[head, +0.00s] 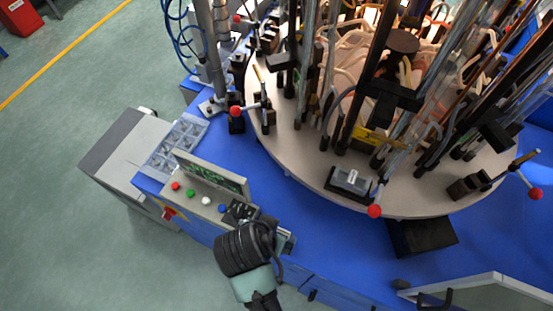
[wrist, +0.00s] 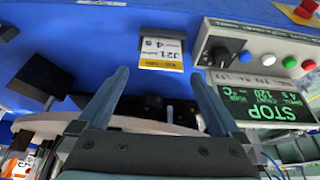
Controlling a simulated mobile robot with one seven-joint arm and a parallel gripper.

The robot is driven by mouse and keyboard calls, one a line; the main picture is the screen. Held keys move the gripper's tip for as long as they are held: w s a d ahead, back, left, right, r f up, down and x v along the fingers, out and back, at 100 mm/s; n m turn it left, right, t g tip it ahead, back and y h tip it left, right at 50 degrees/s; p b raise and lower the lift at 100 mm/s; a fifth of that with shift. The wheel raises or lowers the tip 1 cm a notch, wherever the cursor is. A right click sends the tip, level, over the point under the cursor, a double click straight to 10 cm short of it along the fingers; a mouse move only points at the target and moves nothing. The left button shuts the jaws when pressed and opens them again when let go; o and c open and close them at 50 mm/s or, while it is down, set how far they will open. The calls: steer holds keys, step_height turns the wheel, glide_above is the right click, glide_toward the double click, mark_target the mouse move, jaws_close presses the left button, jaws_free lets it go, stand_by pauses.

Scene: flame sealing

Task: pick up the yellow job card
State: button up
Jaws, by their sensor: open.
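The job card (wrist: 161,48) shows in the wrist view as a small white card with dark print and a yellow band along its lower edge. It lies on the blue surface, upside down in this view, just beyond my fingertips and roughly between them. My gripper (wrist: 158,74) is open, with nothing between its two fingers. In the head view my arm's end is over the front edge of the blue bench, by the control panel, and its fingers are hard to make out. I cannot make out the card in the head view.
The control panel (head: 207,200) with buttons and a green-lettered display (wrist: 262,99) stands close beside the card. A round turntable (head: 290,150) crowded with rods and glass tubes fills the back right. A metal tray (head: 177,143) sits at the left.

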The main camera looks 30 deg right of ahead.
steer(key=shift+p+x, duration=0.4)
steer(key=shift+x, duration=2.85)
steer(key=shift+w+d+r, duration=0.1)
steer(key=shift+w+d, duration=0.05)
steer(key=shift+w, duration=0.05)
steer(key=c, duration=1.1)
